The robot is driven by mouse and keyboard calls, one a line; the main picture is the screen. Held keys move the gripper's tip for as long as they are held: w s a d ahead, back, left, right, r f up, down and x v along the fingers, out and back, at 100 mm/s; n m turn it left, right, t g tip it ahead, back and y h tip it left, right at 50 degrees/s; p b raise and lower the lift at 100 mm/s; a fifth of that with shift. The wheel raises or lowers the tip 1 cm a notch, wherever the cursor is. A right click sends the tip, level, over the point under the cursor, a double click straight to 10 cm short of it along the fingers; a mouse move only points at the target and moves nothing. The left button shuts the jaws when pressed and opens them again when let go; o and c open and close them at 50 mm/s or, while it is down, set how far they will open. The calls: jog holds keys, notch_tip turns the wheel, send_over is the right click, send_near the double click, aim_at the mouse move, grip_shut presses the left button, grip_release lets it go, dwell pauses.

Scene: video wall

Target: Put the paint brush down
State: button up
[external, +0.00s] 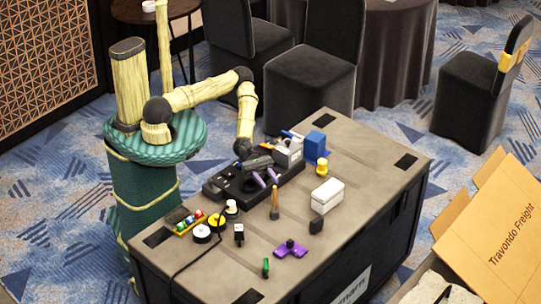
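A paint brush (275,203) with an orange-brown handle shows in the external view near the middle of the case top, its handle end up in the picture and its dark end down. My gripper (266,178) is just above and left of it in the picture, with two purple finger parts showing apart. The top of the handle appears close to the right finger. I cannot tell whether the gripper holds the brush, or whether the brush touches the case top.
The grey case top (340,230) also bears a black device (225,185), a white box (327,193), a blue block (314,145), a yellow item (322,167), a purple piece (290,249), a green item (265,268) and white rolls. An open cardboard box (490,225) stands at right.

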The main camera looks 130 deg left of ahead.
jog(key=shift+v, duration=2.25)
